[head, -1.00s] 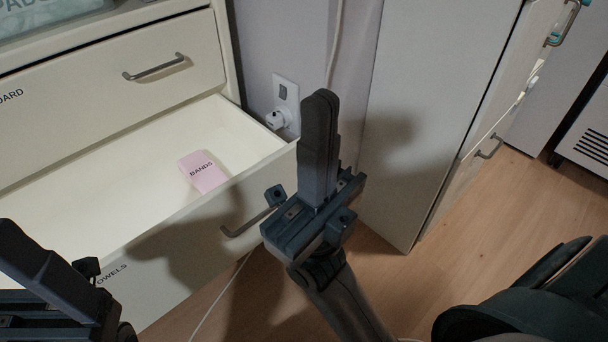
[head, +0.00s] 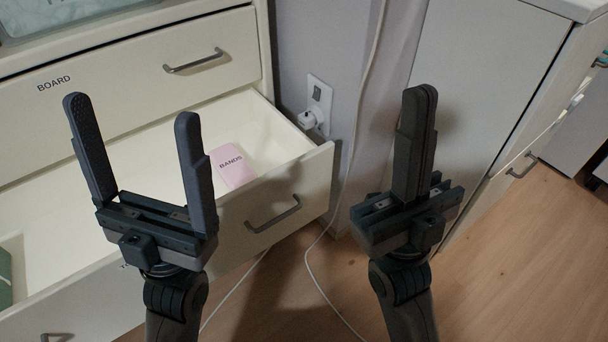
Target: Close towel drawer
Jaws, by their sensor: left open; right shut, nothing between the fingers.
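The towel drawer (head: 314,186) is pulled out below the drawer labelled BOARD. Its front has a grey bar handle (head: 273,214) on the right and another (head: 58,337) at the lower left. Its label is mostly hidden by my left arm. A pink box marked BANDS (head: 232,166) lies inside it. My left gripper (head: 131,105) is open and empty in front of the drawer, covering part of its interior and front. My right gripper (head: 419,90) is shut and empty, to the right of the drawer front and apart from it.
The BOARD drawer (head: 120,95) above is shut. A wall socket with a white plug (head: 312,117) and a hanging cable is right of the cabinet. A pale cabinet (head: 490,70) stands at the right. Wooden floor (head: 515,235) is open at the lower right.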

